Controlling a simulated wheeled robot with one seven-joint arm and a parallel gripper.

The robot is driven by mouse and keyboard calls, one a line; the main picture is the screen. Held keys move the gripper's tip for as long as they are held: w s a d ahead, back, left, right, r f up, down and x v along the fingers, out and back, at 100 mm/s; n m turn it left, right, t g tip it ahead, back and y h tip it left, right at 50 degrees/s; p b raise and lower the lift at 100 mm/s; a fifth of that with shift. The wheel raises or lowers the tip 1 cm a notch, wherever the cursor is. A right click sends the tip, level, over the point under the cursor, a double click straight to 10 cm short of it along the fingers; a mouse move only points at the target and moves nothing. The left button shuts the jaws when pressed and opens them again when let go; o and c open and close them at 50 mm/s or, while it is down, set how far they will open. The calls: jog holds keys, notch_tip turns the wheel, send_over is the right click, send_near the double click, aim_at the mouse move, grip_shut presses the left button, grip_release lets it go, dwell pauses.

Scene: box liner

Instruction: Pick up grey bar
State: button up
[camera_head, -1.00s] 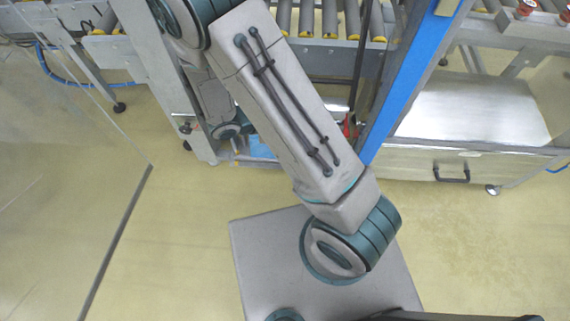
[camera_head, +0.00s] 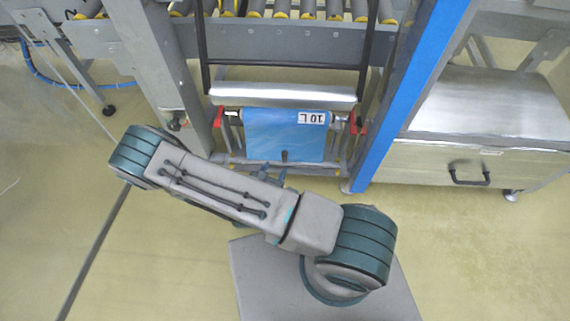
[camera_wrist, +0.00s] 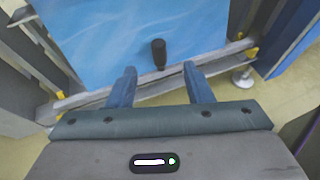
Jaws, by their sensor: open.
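A pale grey bar (camera_head: 285,95) lies level across the frame above the blue liner (camera_head: 285,135), marked "10 L". A second, lower grey bar (camera_head: 225,160) runs along the liner's bottom edge and shows in the wrist view (camera_wrist: 85,100); I cannot tell which one the task names. A black knob (camera_wrist: 159,54) stands at the liner's lower edge. My gripper (camera_wrist: 160,72) is open and empty, its blue fingers either side of the space below the knob. In the head view my gripper (camera_head: 272,178) is partly hidden by my arm.
A blue upright post (camera_head: 400,110) stands right of the liner, a grey post (camera_head: 165,80) left. Rollers (camera_head: 290,10) run behind. A metal cabinet (camera_head: 470,160) stands at right. The floor (camera_head: 160,260) at front left is clear.

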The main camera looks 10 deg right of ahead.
aim_at(283, 157)
jog(key=b+x, duration=0.1)
jog(key=x, duration=0.5)
jog(key=shift+b, duration=0.3)
jog(key=b+x, duration=0.1)
jog(key=x, duration=0.1)
jog(key=b+x, duration=0.1)
jog(key=x, duration=0.1)
jog(key=shift+a+f+b, duration=0.15)
jog(key=shift+f+b, duration=0.2)
jog(key=shift+w+d, duration=0.35)
jog(key=shift+w, duration=0.1)
grip_shut()
